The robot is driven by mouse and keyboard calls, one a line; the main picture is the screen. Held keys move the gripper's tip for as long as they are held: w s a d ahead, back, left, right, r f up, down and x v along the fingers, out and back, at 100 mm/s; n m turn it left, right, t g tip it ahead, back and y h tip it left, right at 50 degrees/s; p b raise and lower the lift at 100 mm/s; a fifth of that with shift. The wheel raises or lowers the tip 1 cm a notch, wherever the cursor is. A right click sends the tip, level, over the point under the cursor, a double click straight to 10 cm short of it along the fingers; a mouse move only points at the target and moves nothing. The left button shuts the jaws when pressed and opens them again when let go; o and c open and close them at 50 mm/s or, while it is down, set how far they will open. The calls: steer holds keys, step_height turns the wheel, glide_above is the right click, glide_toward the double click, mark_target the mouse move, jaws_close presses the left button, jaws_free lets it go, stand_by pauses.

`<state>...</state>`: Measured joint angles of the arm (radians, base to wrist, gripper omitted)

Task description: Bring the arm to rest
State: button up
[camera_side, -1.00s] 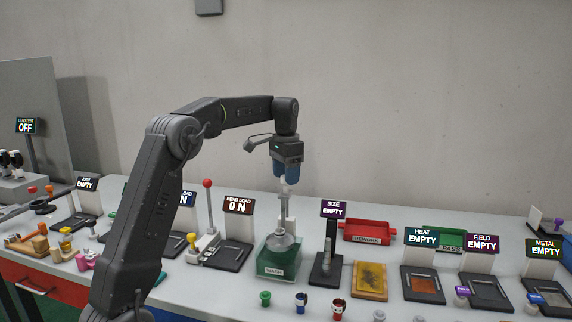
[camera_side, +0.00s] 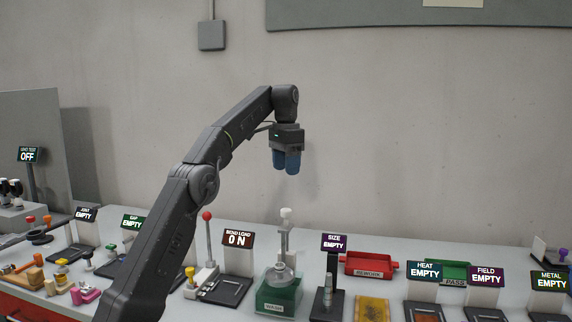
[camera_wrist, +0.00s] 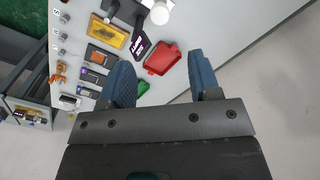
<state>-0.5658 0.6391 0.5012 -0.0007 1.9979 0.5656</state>
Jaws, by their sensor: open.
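My gripper (camera_side: 287,162) hangs fingers-down, high above the bench, over the green wash station (camera_side: 279,296). It is well clear of the white-topped post (camera_side: 286,214) there. In the wrist view my gripper (camera_wrist: 160,80) shows its two blue fingers spread apart with nothing between them. My arm reaches up from the lower left and bends down at the wrist.
A red REWORK tray (camera_side: 369,265), a green PASS tray (camera_side: 455,272) and a SIZE stand (camera_side: 333,243) stand to the right. A red-knobbed lever (camera_side: 208,216) and BEND LOAD sign (camera_side: 239,239) stand left. Air around my gripper is free; a wall is behind.

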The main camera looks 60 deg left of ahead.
steer(key=shift+d+r, duration=0.1)
steer(key=shift+r, duration=0.05)
stand_by(0.5)
steer(key=s+d+t, duration=0.1)
steer(key=s+d, duration=0.3)
steer(key=d, duration=0.5)
steer(key=s+d+t, duration=0.2)
steer(key=s+d, duration=0.2)
steer(key=d, duration=0.4)
steer(key=s+d+f+t, duration=0.1)
steer(key=s+d+f, duration=0.4)
steer(key=s+f, duration=0.3)
steer(key=s+d+f+t, duration=0.1)
steer(key=s+d+f, duration=0.4)
steer(key=s+f, duration=0.2)
steer(key=shift+s+f+t, duration=0.3)
steer(key=shift+s+f, duration=0.1)
steer(key=shift+s, duration=0.05)
